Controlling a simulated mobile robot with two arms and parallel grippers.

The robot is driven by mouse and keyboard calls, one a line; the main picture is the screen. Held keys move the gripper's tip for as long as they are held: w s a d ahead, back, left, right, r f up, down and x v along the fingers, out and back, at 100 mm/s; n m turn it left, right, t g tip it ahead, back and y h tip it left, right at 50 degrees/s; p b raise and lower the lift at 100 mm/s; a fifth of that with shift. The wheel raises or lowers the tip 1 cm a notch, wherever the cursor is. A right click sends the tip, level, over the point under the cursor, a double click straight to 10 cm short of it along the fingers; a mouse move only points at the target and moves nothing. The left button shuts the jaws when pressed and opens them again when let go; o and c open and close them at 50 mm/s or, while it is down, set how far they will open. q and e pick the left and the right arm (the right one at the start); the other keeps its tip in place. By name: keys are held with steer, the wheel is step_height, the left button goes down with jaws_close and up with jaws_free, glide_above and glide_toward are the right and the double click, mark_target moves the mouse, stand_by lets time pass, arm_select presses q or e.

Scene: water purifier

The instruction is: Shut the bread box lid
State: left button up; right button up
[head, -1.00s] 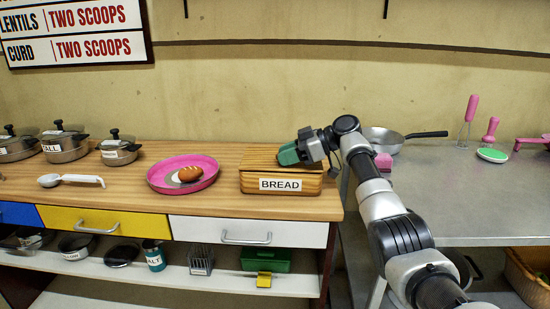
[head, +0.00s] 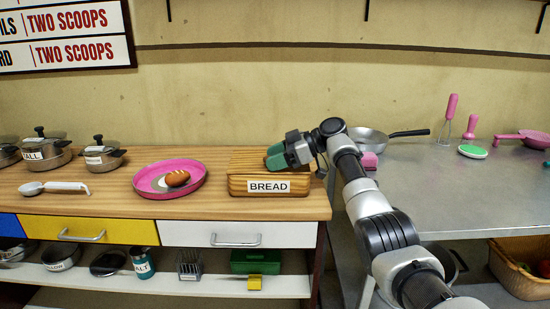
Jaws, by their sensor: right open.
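The bread box (head: 238,184) is a wooden box with a white BREAD label, on the right end of the wooden counter. Its slatted lid (head: 245,160) lies over the top and looks down or nearly down; I cannot tell if a small gap is left. My right gripper (head: 276,158), with green fingertips, is at the right part of the lid, over or touching it. The gripper is open and holds nothing that I can see. It hides part of the lid's right side. My left gripper is not in view.
A pink plate (head: 146,182) with a bread roll (head: 177,178) stands left of the box. A white ladle (head: 54,188) and several lidded pots are further left. A pan (head: 370,141) sits on the metal table (head: 430,190) at right, behind my arm.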

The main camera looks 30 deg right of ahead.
mark_target(309, 167)
steer(key=shift+s+d+r, duration=0.15)
steer(key=shift+d+r, duration=0.05)
steer(key=shift+d, duration=0.2)
steer(key=p+v, duration=0.1)
steer(key=v, duration=0.8)
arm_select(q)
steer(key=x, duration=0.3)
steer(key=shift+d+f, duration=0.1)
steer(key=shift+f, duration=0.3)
arm_select(e)
steer(key=shift+s+d+r, duration=0.1)
steer(key=shift+s+d, duration=0.15)
steer(key=shift+d, duration=0.15)
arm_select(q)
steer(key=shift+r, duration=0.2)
